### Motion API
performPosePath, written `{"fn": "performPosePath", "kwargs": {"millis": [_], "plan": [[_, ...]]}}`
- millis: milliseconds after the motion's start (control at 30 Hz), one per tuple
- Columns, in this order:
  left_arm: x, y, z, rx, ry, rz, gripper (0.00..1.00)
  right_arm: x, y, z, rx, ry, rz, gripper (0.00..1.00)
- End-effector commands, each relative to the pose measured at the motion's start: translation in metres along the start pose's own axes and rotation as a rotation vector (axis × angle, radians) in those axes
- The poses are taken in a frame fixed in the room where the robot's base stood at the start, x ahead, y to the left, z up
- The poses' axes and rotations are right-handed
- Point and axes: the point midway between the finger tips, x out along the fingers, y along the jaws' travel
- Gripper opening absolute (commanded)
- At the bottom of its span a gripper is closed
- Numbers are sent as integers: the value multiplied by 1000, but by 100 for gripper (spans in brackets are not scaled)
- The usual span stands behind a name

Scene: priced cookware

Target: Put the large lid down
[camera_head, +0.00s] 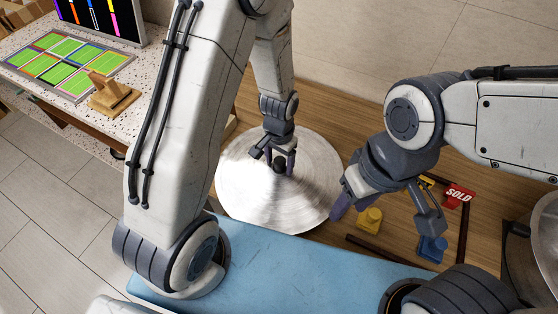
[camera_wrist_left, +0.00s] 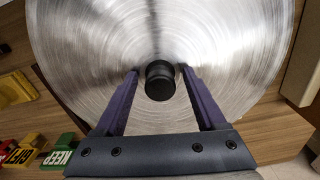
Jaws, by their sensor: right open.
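The large lid (camera_head: 240,190) is a round brushed-metal disc with a black knob (camera_wrist_left: 160,80) at its centre. It lies over the wooden table and fills most of the left wrist view (camera_wrist_left: 85,50). My left gripper (camera_head: 279,162) is above the lid, with one finger on each side of the knob. In the left wrist view a gap shows between each finger and the knob, so the gripper (camera_wrist_left: 160,72) is open around it. My right gripper (camera_head: 387,214) is open to the right of the lid. I cannot tell whether the lid's whole rim touches the table.
A yellow block (camera_head: 369,221), a blue block (camera_head: 432,249) and a red SOLD block (camera_head: 459,196) are right of the lid. A green KEEP block (camera_wrist_left: 62,154) shows in the left wrist view. A metal pot (camera_head: 545,235) stands at the right edge. A speckled counter (camera_head: 140,85) is at left.

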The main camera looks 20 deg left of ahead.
Motion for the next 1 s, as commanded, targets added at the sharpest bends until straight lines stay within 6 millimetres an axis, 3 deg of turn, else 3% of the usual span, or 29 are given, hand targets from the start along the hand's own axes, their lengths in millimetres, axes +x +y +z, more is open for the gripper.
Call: {"fn": "performPosePath", "kwargs": {"millis": [267,433,800,1000], "plan": [[-1,0,0,0,0,0,72,-1,0,0,0,0,0,50],[-13,0,-1,0,3,0,72,-2,0,0,0,0,0,50],[-88,0,-2,0,7,-1,72,2,0,0,0,0,0,50],[-116,0,-1,0,3,0,72,3,0,0,0,0,0,50]]}}
